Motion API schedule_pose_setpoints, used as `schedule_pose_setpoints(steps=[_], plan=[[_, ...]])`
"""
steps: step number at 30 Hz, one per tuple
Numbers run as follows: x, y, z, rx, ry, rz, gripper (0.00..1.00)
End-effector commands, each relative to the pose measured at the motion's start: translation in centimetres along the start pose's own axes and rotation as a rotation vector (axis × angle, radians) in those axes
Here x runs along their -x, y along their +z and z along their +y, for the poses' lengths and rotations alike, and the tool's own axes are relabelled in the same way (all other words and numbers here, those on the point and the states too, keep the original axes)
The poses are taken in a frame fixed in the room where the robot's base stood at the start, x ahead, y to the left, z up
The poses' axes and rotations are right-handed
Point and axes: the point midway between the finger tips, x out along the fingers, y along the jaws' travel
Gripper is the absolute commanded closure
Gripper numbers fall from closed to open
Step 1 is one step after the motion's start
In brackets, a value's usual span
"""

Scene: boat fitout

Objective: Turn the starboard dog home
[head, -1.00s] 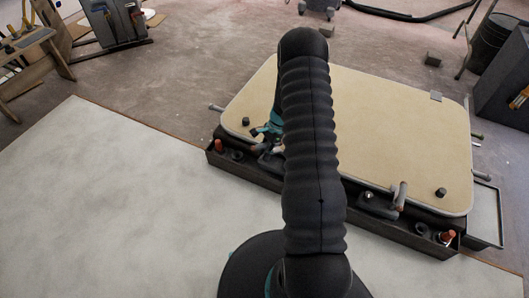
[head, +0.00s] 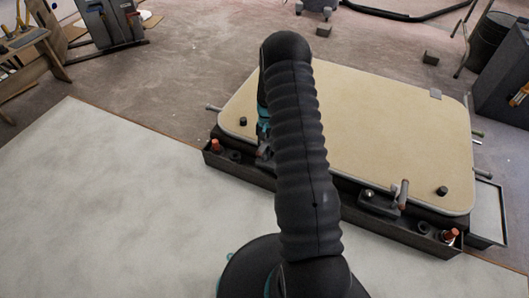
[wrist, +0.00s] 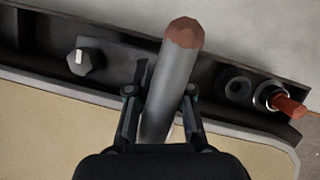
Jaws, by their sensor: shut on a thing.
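The pale hatch lid (head: 370,125) lies on a dark frame (head: 330,203). My gripper (wrist: 160,100) is shut around a grey dog handle with a red-brown end (wrist: 172,75), seen in the wrist view. The handle stands out between the two fingers. Beside it is the dog's dark plate with a hex bolt (wrist: 84,60). In the head view this dog (head: 264,152) is at the frame's left part, largely hidden by my arm, as are my fingertips. The other dog (head: 385,202), with an upright red-brown handle, stands free at the right. No label shows which dog is starboard.
Orange-tipped pins stand at the frame's left (head: 215,146) and right (head: 450,236) ends; the left one also shows in the wrist view (wrist: 288,104). Small black knobs stand on the lid (head: 442,191). A pale bare surface (head: 120,200) lies at left.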

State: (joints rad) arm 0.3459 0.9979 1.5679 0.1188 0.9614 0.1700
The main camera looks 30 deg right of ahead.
Motion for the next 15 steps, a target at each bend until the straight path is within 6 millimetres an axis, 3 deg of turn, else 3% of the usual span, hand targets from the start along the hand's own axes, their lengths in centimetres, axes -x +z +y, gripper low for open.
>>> schedule_pose_setpoints(steps=[15], plan=[[0.14,-0.11,-0.12,0.102,0.040,0.006,1.00]])
